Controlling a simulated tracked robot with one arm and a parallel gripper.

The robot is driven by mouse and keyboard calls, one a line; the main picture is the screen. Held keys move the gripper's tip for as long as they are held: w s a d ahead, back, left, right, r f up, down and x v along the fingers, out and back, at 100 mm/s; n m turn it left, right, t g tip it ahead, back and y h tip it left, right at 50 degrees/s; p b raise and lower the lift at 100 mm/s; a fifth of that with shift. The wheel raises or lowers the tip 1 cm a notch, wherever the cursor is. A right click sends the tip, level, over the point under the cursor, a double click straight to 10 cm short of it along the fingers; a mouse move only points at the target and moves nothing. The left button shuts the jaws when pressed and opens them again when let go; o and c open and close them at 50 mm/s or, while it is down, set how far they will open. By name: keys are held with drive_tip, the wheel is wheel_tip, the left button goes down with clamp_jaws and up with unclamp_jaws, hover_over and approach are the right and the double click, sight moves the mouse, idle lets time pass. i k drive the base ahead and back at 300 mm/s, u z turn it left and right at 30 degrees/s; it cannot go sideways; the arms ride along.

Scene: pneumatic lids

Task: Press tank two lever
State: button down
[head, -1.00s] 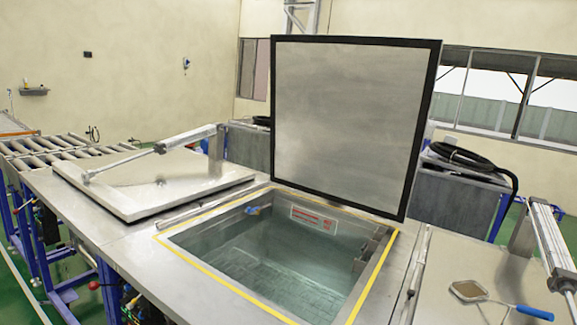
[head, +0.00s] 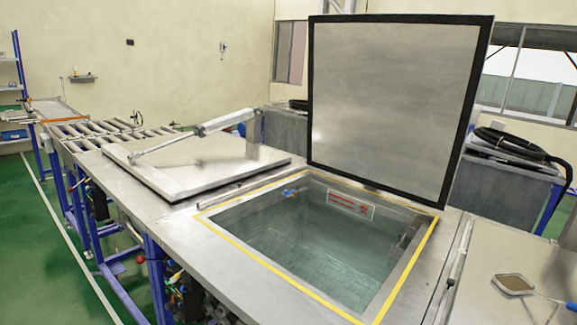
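An open tank (head: 225,234) with a yellow-edged rim and clear water stands in the middle. Its grey, black-framed lid (head: 390,105) is raised upright behind it. To its left, another tank is covered by a flat metal lid (head: 200,165) with a pneumatic cylinder (head: 222,122) on it. A small red knob (head: 139,259) shows below the counter's front edge, between the two tanks; I cannot tell if it is a lever. No marking shows which tank is number two. My gripper is not in view.
A roller conveyor (head: 95,132) and blue-legged frames run off to the left. Green floor (head: 40,235) is clear along the left front. Valves and hoses (head: 185,296) hang under the counter. A small paddle-like tool (head: 514,284) lies at the right.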

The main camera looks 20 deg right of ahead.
sight(139, 258)
drive_tip(key=k, duration=0.6)
drive_tip(key=z, duration=0.35)
drive_tip(key=i, duration=1.6)
drive_tip(key=u, duration=0.75)
